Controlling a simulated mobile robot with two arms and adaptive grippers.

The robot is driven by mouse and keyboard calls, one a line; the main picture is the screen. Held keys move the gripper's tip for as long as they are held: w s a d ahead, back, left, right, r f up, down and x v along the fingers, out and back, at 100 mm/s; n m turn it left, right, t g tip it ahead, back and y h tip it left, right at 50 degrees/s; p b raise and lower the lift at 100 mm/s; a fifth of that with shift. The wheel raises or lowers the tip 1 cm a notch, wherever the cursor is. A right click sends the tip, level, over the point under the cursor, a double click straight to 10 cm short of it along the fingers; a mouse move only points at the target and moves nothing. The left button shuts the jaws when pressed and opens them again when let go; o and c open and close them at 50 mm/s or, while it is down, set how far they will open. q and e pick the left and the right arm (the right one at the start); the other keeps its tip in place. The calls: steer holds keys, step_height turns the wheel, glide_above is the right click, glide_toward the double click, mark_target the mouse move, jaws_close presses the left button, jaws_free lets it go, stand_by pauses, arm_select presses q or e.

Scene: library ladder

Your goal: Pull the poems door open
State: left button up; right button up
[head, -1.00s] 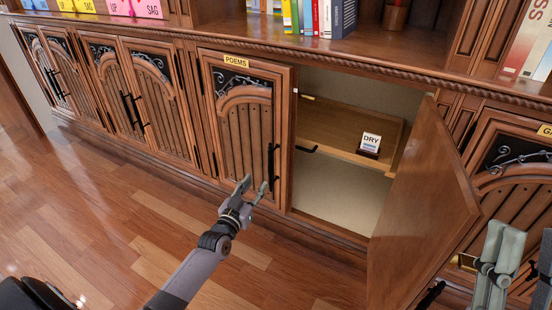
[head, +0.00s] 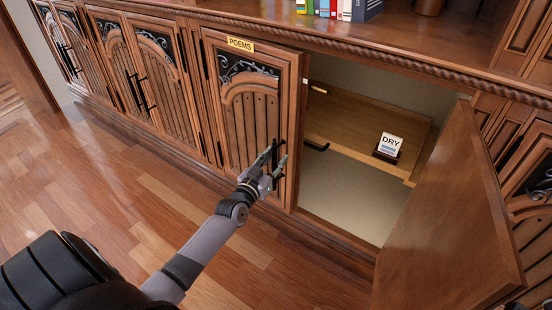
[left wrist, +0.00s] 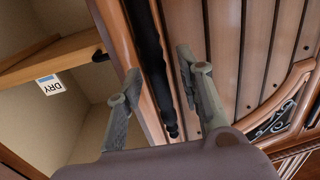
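The poems door (head: 247,120) is a brown wooden cabinet door with an arched slatted panel and a black scroll grille. Whether a finger touches the bar is unclear. My right gripper is not in view.
Right of the poems door, a compartment stands open, with a wooden shelf (head: 350,112) and a DRY sign (head: 389,146). Its door (head: 450,215) swings out at the right. Books (head: 345,8) stand above. The wooden floor in front is clear.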

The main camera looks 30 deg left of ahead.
arm_select(q)
steer(key=shift+c, duration=0.5)
jaws_close()
